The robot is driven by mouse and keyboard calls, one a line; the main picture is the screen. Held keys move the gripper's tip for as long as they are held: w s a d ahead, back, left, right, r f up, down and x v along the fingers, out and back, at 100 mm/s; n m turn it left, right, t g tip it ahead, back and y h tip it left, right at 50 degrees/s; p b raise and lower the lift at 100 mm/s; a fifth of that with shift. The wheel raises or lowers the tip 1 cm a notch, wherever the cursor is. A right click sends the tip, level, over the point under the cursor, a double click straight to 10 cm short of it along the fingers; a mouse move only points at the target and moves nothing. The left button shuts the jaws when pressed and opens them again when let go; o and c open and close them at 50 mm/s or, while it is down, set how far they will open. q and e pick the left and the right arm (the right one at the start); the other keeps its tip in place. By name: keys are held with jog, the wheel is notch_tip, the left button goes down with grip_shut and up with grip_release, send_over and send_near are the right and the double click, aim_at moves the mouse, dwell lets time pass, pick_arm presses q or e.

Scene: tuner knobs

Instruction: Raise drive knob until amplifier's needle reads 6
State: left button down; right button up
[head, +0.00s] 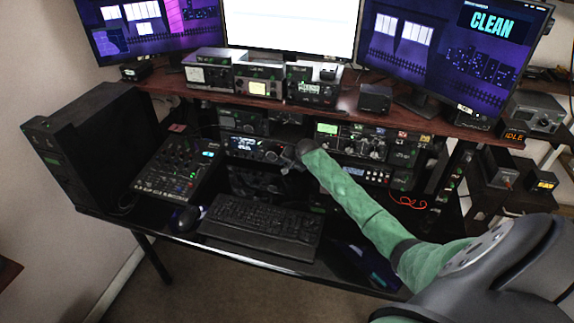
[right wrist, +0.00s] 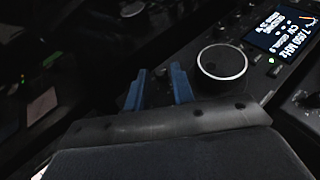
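My right gripper (head: 288,164) is at the front of a radio (head: 243,146) with a lit blue display, under the wooden shelf. In the right wrist view, the gripper's two blue fingers (right wrist: 158,88) stand apart with a dark gap between them. A large round knob (right wrist: 222,62) with a pale ring is just right of the fingers, not between them. The radio's display (right wrist: 283,34) reads 7.050 MHz. Boxes with meters stand on the shelf, one white-faced (head: 197,75) and one yellowish (head: 258,87). I cannot tell which is the amplifier, and needle readings are too small. The drive knob cannot be identified. My left gripper is out of view.
The wooden shelf (head: 430,121) overhangs the radios. A keyboard (head: 262,228), a mouse (head: 187,218) and a mixer (head: 178,170) lie on the black desk. A monitor (head: 487,50) shows CLEAN. A small display (head: 514,136) reads IDLE. A red cable (head: 408,201) hangs at right.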

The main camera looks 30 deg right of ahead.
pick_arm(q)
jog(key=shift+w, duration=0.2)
